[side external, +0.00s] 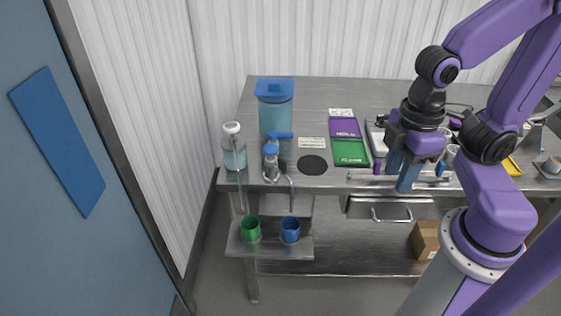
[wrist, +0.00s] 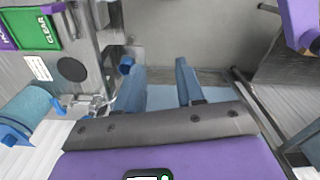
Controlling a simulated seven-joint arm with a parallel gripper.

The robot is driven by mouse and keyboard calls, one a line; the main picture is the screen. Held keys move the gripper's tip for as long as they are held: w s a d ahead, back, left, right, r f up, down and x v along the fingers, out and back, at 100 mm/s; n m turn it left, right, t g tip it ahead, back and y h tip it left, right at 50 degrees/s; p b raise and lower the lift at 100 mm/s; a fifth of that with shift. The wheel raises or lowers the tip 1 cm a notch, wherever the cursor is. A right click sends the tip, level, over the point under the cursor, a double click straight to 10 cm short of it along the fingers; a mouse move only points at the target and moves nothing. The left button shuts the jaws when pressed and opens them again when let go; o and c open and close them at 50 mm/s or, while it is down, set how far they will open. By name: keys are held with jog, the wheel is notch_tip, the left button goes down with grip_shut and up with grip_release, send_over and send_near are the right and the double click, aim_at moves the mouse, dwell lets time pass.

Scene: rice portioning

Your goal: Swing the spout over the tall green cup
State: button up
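The green cup (side external: 250,230) stands upright on the lower shelf, left of the blue cup (side external: 290,231). They look about equally tall in the side view. A thin metal spout (side external: 291,187) curves from the tap (side external: 271,163) past the table edge and points down over the blue cup. My gripper (side external: 403,178) is well to the right of the spout, near the table's front edge. It is open, with nothing between its blue fingers (wrist: 160,85) in the wrist view. There, the tap (wrist: 92,105) shows at lower left; I cannot make out the green cup.
A blue-lidded container (side external: 276,110) stands behind the tap, and a clear bottle (side external: 234,155) with a thin down-tube stands left. Purple (side external: 344,128) and green (side external: 351,152) mats and a black disc (side external: 312,165) lie between tap and gripper. A front rail (side external: 360,180) is beside my fingers.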

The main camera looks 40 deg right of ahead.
jog(key=w+a+r+m, duration=0.2)
jog(key=w+m, duration=0.1)
jog(key=w, duration=0.4)
jog(key=w+a+r+m, duration=0.1)
jog(key=w+a+m, duration=0.25)
jog(key=w, duration=0.35)
jog(key=m, duration=0.7)
send_near(283, 160)
notch_tip(283, 160, down, 10)
jog(key=shift+w+a+f, duration=0.15)
jog(key=shift+c, duration=0.3)
grip_shut()
